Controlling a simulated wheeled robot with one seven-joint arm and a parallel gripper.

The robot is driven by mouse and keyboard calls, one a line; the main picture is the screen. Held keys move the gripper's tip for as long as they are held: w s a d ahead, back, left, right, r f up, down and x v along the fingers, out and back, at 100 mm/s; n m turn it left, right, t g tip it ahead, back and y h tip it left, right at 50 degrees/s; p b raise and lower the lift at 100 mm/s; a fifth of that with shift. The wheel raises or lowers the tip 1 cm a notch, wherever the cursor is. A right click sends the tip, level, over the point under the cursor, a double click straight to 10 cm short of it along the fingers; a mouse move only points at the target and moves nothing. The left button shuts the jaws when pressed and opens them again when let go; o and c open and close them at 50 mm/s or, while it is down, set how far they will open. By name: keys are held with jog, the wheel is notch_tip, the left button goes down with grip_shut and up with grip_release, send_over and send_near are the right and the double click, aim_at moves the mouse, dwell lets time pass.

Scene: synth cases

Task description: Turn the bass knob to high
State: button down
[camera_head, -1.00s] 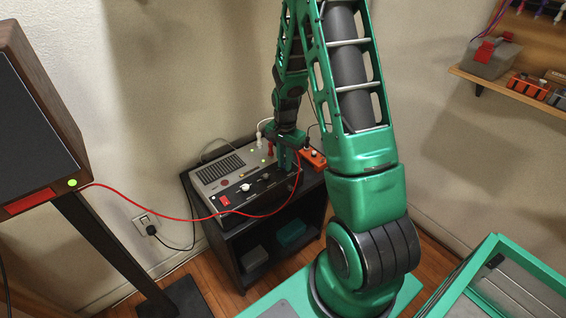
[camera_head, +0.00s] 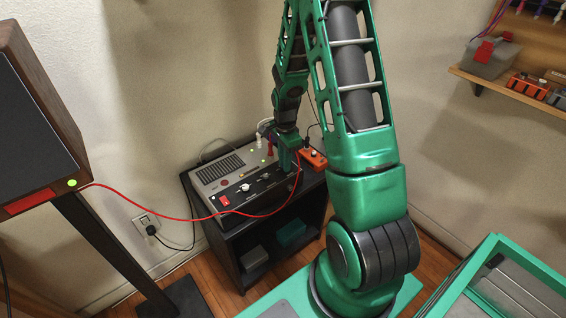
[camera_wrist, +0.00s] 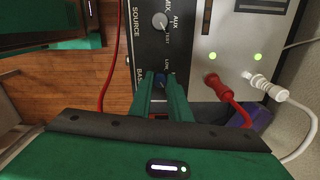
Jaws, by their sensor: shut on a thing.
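The amplifier (camera_head: 207,184), a grey and black box, sits on a dark stand. In the wrist view, its black control strip (camera_wrist: 148,52) carries the word SOURCE and a partly hidden label starting "BA". In the head view, my gripper (camera_head: 287,164) reaches down to the right part of the front strip, and the knob is hidden.
A pale source knob (camera_wrist: 159,20) is near the bass knob. Red (camera_wrist: 220,90) and white (camera_wrist: 268,90) plugs with cables stand close to my gripper. A red cable (camera_head: 180,216) runs to the speaker (camera_head: 35,120). An orange box (camera_head: 312,159) sits right of the amplifier.

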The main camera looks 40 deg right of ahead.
jog(key=shift+w+a, duration=0.2)
jog(key=shift+w, duration=0.05)
jog(key=c, duration=1.7)
grip_release()
jog(key=shift+o, duration=0.2)
jog(key=shift+s, duration=0.1)
jog(key=shift+d, duration=0.1)
jog(key=shift+r, duration=0.1)
notch_tip(320, 180, up, 11)
jog(key=shift+f, duration=0.2)
